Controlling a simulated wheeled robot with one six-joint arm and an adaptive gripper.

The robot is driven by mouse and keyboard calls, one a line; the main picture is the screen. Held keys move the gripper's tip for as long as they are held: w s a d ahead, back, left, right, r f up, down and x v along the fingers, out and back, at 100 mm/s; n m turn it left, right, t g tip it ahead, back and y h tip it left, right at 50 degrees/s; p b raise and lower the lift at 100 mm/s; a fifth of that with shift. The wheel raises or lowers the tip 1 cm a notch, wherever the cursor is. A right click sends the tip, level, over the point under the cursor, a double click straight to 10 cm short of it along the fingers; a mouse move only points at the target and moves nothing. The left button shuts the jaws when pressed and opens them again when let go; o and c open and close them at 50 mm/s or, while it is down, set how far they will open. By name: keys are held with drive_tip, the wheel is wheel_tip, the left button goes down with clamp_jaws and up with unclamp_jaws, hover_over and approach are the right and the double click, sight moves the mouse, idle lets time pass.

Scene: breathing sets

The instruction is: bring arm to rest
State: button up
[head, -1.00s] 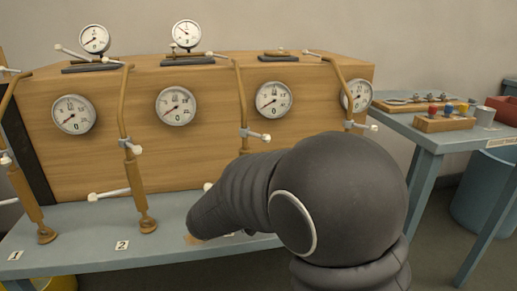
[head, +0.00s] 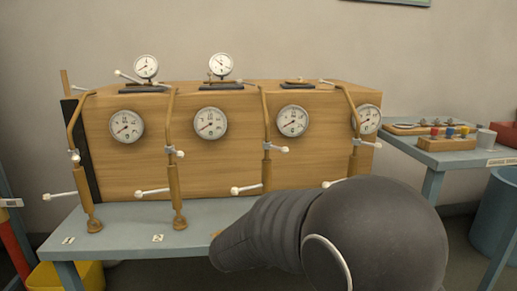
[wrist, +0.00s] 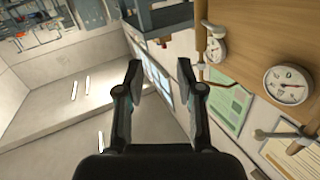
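My gripper (wrist: 158,80) shows in the wrist view with its two dark fingers apart and nothing between them. It is open and empty. In the head view my dark arm fills the lower right and hides part of the bench front; the gripper itself is not visible there. The wooden breathing-set cabinet (head: 150,170) stands on the blue-grey bench (head: 125,220), with several round gauges and tan pipes with white-tipped levers. In the wrist view the cabinet (wrist: 258,45) is at the right, tilted, apart from my fingers.
A side table (head: 437,160) at the right holds a wooden block with coloured knobs (head: 447,143) and a metal cup (head: 486,139). A blue bin (head: 497,215) stands below it. A yellow bin (head: 60,277) is at the lower left.

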drive_tip(key=w+a+f+n+t+y, duration=0.2)
drive_tip(key=w+a+f+n+y, duration=0.1)
drive_tip(key=a+y, duration=0.35)
drive_tip(key=w+a+f+n+t+y, duration=0.3)
drive_tip(key=w+a+f+n+y, duration=0.15)
drive_tip(key=a, duration=0.25)
drive_tip(key=s+a+n+g+y, duration=0.5)
drive_tip(key=s+y, duration=0.3)
drive_tip(key=s, duration=0.2)
drive_tip(key=s+d+n+g+h, duration=0.1)
drive_tip(key=s+d+g, duration=0.2)
drive_tip(key=s+d, duration=0.35)
drive_tip(key=s+d+n+g+h, duration=0.15)
drive_tip(key=s+d, duration=0.25)
drive_tip(key=s, duration=0.6)
drive_tip(key=s+d+r+h, duration=0.1)
drive_tip(key=s+d+r, duration=0.1)
drive_tip(key=d, duration=0.3)
drive_tip(key=s+d+r+m+t, duration=0.1)
drive_tip(key=s+d+r, duration=0.2)
drive_tip(key=d, duration=0.3)
drive_tip(key=shift+s+m+h, duration=0.3)
drive_tip(key=shift+s+h, duration=0.05)
drive_tip(key=shift+s, duration=0.5)
